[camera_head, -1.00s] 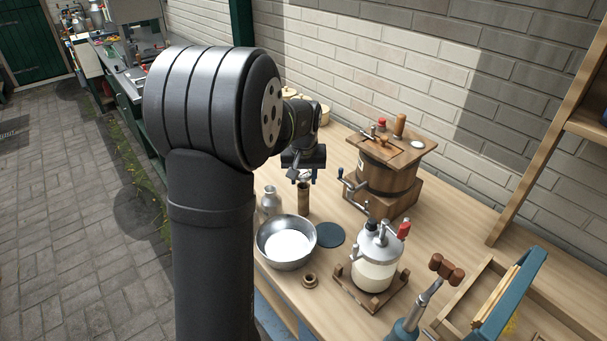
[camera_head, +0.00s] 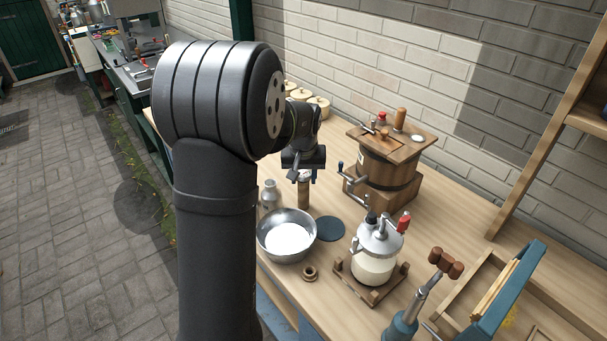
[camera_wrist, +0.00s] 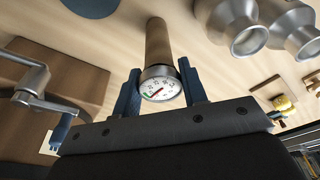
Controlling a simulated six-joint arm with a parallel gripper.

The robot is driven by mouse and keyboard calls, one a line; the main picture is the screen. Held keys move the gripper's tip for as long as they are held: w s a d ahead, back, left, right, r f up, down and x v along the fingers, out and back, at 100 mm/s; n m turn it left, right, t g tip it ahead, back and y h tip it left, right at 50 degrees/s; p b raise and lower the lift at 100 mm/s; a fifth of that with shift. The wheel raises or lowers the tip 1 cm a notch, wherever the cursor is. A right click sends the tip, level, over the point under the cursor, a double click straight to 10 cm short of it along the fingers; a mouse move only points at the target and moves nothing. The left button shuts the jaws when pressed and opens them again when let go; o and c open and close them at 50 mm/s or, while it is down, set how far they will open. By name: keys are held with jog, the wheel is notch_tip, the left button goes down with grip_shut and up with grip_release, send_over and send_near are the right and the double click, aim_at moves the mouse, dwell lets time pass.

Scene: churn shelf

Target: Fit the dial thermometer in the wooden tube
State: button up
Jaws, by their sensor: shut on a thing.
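The dial thermometer (camera_wrist: 160,89) has a round white face, a red needle and a metal rim. My gripper (camera_wrist: 158,90) is shut on it, with one blue finger on each side of the dial. The brown wooden tube (camera_wrist: 158,40) stands directly beyond the dial in the wrist view, roughly in line with it. The dial hides the tube's mouth and the stem, so I cannot tell how deep the stem is.
A metal bowl (camera_head: 266,243) and a metal bottle (camera_head: 269,194) stand close to the tube. A dark round disc (camera_head: 329,229), a wooden churn (camera_head: 385,178) and a glass churn (camera_head: 374,265) are to the right. A small wooden ring (camera_head: 310,274) lies in front.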

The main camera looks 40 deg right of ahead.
jog(key=shift+f, duration=0.3)
dwell(0.5)
jog(key=o, duration=0.9)
jog(key=c, duration=0.4)
jog(key=shift+r, duration=0.2)
jog(key=shift+s+a+r, duration=0.1)
jog(key=shift+s+r, duration=0.05)
jog(key=shift+r, duration=0.65)
jog(key=shift+s+a+r, duration=0.1)
jog(key=shift+a+r, duration=0.05)
jog(key=shift+r, duration=0.6)
jog(key=shift+s+a+r, duration=0.1)
jog(key=shift+s+r, duration=0.05)
jog(key=shift+r, duration=0.65)
